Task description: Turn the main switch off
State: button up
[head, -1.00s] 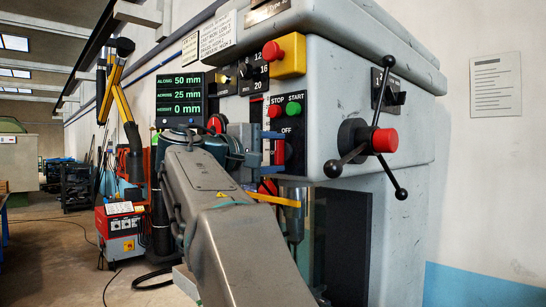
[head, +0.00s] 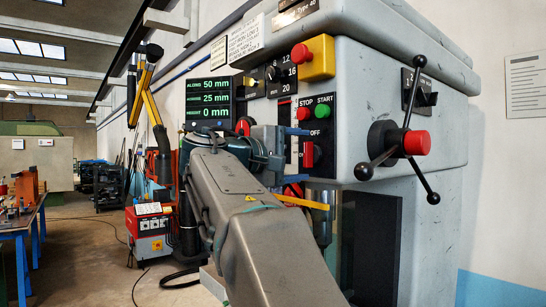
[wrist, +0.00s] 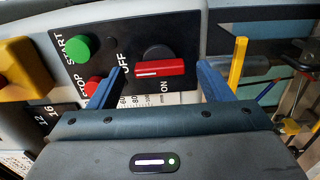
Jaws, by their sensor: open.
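The main switch is a rotary switch with a red bar handle (head: 309,155) on a black panel, below the STOP and START buttons. In the wrist view its red handle (wrist: 165,68) lies level in the picture, with its white-marked end toward the word OFF; ON is printed beside the switch. In the head view the handle stands upright below OFF. My gripper (wrist: 162,72) is open, its blue fingers apart on either side of the handle in the picture. Whether they touch it I cannot tell. In the head view my gripper (head: 284,155) is just left of the handle.
The green START button (wrist: 78,47) and red STOP button (head: 303,114) are close by. A red emergency button (head: 301,53) sits on a yellow box above. A three-armed lever (head: 400,143) sticks out at the right. A yellow bar (wrist: 238,65) stands near one finger.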

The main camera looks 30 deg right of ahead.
jog(key=s+a, duration=0.1)
jog(key=a, duration=1.1)
jog(key=shift+a, duration=0.3)
jog(key=a+f+n+t+y+p, duration=0.1)
jog(key=f+y, duration=0.2)
jog(key=f, duration=0.5)
jog(key=s+a+f+n+t+y+p, duration=0.1)
jog(key=f+y, duration=0.2)
jog(key=f, duration=0.5)
jog(key=a+f+n+t+y+p, duration=0.1)
jog(key=f+n+y, duration=0.15)
jog(key=f, duration=0.55)
jog(key=s+a+f+m+y+p, duration=0.1)
jog(key=s+a+f+y, duration=0.2)
jog(key=f, duration=0.3)
jog(key=s+a+f+m+g+y, duration=0.1)
jog(key=s+a+f+m+y, duration=0.1)
jog(key=f, duration=0.4)
jog(key=s+a+f+m+y+p, duration=0.1)
jog(key=s+a+f+m+y, duration=0.1)
jog(key=s+a+f+y, duration=0.2)
notch_tip(320, 180, down, 3)
jog(key=shift+s+a+r+p, duration=0.2)
jog(key=shift+s+a+p, duration=0.15)
jog(key=shift+s, duration=0.75)
jog(key=shift+m+y, duration=0.25)
